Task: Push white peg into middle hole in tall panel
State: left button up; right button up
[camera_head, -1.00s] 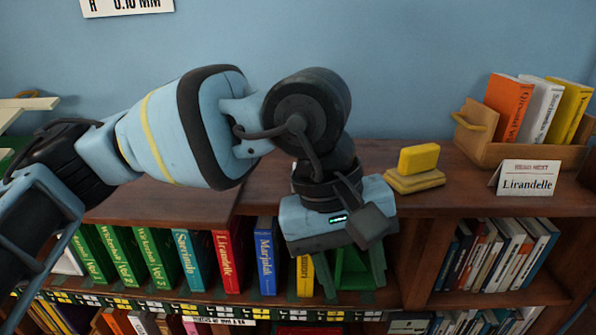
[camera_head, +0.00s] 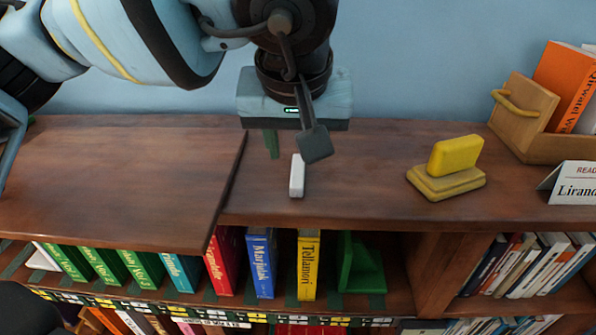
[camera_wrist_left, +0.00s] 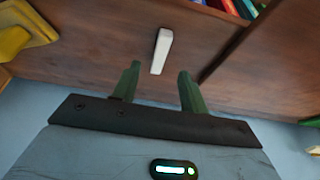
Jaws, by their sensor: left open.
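A small white block (camera_head: 297,175), the only thing here like the white peg, is on the wooden bookcase top (camera_head: 345,185). It also shows in the left wrist view (camera_wrist_left: 162,50). My left gripper (camera_head: 293,150) is just behind it, over the bookcase top, fingers pointing down. In the wrist view its two green fingers (camera_wrist_left: 158,74) are apart, with the block beyond the tips and roughly in line with the gap. Nothing is between the fingers. In the head view, one finger is mostly hidden by a dark bracket. No tall panel with holes can be made out. My right gripper is not in view.
Further right are a wooden book box (camera_head: 524,115) and a name card (camera_head: 575,183). A raised board edge (camera_head: 230,185) lies left of the block. Books and a green bookend (camera_head: 362,268) fill the shelf below.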

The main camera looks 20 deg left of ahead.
aim_at(297, 172)
pick_arm(q)
jog(key=shift+w+a+f, duration=0.1)
jog(key=shift+w+f, duration=0.15)
jog(key=shift+f, duration=0.3)
jog(key=x, duration=0.3)
jog(key=shift+f, duration=0.2)
jog(key=shift+w+a+f, duration=0.1)
jog(key=shift+w+f, duration=0.1)
jog(key=shift+f, duration=0.35)
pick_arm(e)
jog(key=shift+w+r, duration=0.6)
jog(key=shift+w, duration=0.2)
pick_arm(q)
jog(key=shift+c, duration=0.4)
grip_shut()
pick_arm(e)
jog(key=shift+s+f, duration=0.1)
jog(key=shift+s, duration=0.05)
